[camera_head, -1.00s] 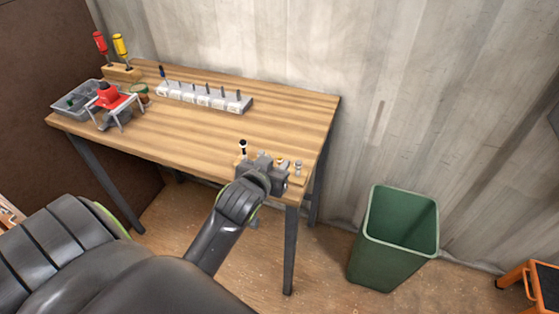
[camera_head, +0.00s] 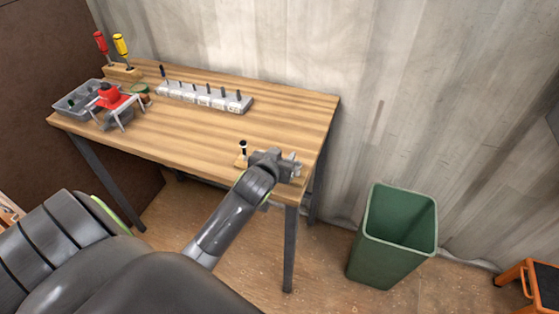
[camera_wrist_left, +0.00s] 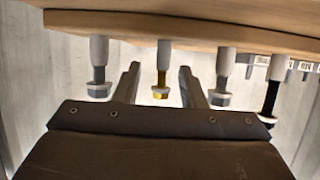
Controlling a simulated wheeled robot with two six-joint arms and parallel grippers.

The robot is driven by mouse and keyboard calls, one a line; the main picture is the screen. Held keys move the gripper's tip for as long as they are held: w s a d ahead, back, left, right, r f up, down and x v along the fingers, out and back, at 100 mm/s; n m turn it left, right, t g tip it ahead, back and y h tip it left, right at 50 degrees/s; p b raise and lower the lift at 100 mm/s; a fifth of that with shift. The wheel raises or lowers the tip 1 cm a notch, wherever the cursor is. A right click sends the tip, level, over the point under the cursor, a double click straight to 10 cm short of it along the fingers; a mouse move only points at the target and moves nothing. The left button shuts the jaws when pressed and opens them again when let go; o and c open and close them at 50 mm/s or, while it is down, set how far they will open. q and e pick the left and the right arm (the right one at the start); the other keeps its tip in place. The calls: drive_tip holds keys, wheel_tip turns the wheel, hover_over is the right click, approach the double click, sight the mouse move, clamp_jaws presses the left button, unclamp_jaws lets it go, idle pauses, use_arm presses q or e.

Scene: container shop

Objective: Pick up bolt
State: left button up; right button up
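In the left wrist view, which looks upside down, a row of bolts on pale posts runs along a wooden block (camera_wrist_left: 180,27). A gold bolt (camera_wrist_left: 162,82) appears between the fingers of my left gripper (camera_wrist_left: 160,76), with gaps on both sides. A silver bolt (camera_wrist_left: 98,80) is to its left; another silver bolt (camera_wrist_left: 222,88) and a black bolt (camera_wrist_left: 268,103) are to its right. In the head view, my left gripper (camera_head: 286,163) is at the table's front right corner and hides most of the block. The black bolt (camera_head: 243,148) stands upright beside it. My right gripper is out of view.
The wooden table (camera_head: 200,140) has a clear middle. A white rack (camera_head: 205,98) with several upright pieces, a grey bin (camera_head: 70,103), a red tool (camera_head: 113,100) and screwdrivers (camera_head: 121,46) lie farther back. A green bin (camera_head: 390,245) stands on the floor at right.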

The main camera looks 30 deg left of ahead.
use_arm(q)
clamp_jaws()
